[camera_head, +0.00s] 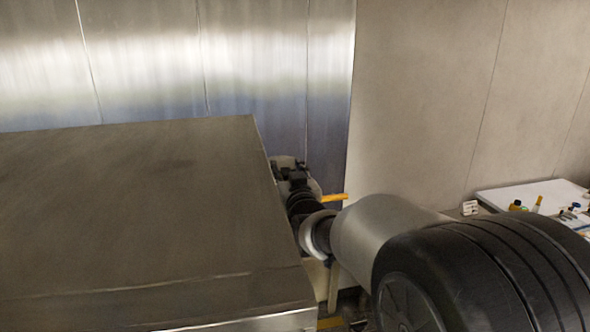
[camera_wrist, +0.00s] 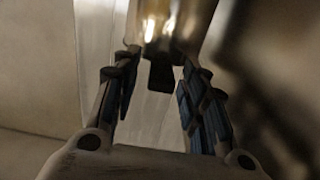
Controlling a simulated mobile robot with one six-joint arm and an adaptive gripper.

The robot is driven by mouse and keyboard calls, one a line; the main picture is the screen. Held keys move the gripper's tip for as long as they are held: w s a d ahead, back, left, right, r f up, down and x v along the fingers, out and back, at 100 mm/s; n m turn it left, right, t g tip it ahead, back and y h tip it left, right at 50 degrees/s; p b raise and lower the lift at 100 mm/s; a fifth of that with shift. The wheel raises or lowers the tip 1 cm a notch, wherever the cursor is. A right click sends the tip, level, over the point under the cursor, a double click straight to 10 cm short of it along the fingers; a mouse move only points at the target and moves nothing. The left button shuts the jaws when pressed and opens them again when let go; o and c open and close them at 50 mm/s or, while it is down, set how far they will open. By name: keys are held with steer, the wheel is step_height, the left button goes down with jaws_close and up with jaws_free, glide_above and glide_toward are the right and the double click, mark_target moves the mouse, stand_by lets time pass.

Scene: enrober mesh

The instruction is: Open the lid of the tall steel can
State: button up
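In the wrist view, a shiny, curved steel surface (camera_wrist: 178,22) shows at the top, probably the tall steel can; most of it is outside the picture. A dark, blocky tab (camera_wrist: 161,75) projects from its lower edge and lies in the gap between my fingers. My gripper (camera_wrist: 158,68) is open, with one finger on each side of the tab and visible gaps. I see no clear finger contact. In the head view my gripper (camera_head: 289,168) is small and partly hidden beside the big metal box. The can and its lid cannot be made out there.
A large metal box (camera_head: 130,210) with a flat top fills the left, its right edge close to my arm. Steel wall panels (camera_head: 250,60) stand behind. A yellow bar (camera_head: 335,197) shows beside my wrist. A white table (camera_head: 515,197) with small bottles stands at right.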

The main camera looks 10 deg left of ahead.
steer(key=shift+c, duration=0.4)
jaws_close()
stand_by(0.4)
